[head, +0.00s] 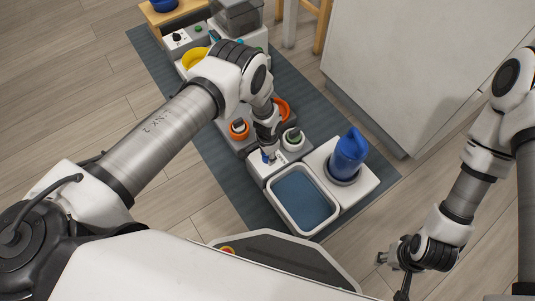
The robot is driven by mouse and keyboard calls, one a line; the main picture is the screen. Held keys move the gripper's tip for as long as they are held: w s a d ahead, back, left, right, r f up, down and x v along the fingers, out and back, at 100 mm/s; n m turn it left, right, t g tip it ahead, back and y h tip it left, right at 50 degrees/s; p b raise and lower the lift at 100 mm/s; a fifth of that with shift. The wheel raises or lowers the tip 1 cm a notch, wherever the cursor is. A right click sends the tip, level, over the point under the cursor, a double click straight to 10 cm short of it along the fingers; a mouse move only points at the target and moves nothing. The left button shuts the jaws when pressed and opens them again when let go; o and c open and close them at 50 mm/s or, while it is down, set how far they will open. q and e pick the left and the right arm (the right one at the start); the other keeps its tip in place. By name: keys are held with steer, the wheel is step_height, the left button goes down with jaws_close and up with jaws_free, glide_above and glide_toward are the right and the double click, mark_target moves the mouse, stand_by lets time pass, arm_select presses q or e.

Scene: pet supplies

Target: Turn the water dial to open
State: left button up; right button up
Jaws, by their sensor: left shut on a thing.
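The water dial (265,157) shows as a small blue knob on a white panel (283,158) behind the water basin (276,197). My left gripper (269,153) reaches down from above and is shut on the dial; its fingers hide much of the knob. The dial's exact angle is too small to tell. The white-rimmed basin has a blue inside. A blue water bottle (348,156) stands upright on the white base to the right of the basin. My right gripper (394,270) is low at the right, away from the dial, and its fingers are unclear.
A white and green knob (292,138) sits close to the right of my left gripper. An orange-ringed part (239,128) and a yellow bowl (194,57) lie farther back. A large white cabinet (410,65) stands at the right. Bare floor is at the left.

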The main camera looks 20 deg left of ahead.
arm_select(q)
steer(key=o, duration=1.1)
steer(key=shift+o, duration=0.2)
steer(key=shift+r, duration=0.1)
step_height(320, 180, up, 12)
